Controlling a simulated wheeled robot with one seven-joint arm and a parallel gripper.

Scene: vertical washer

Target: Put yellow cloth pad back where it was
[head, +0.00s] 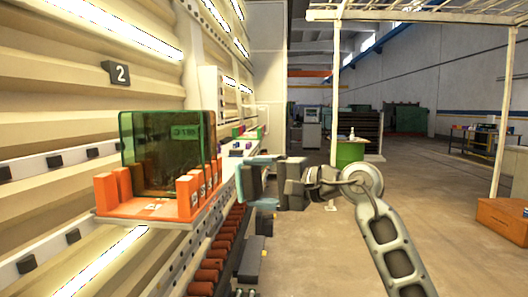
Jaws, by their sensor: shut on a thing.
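My gripper (258,182) is in the middle of the head view, at the end of my arm, which reaches in from the lower right. Its fingers point left, towards the machine wall. It is shut on a dark grey block (249,182), held upright between the teal fingers. I cannot make out any yellow cloth pad. The gripper and the machine parts behind it may hide it.
An orange rack (150,207) holding dark green glass panels (160,150) juts from the wall at left, close to my gripper. Brown rollers (215,262) run below. A green bin (350,153) stands farther back. The floor at right is largely clear.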

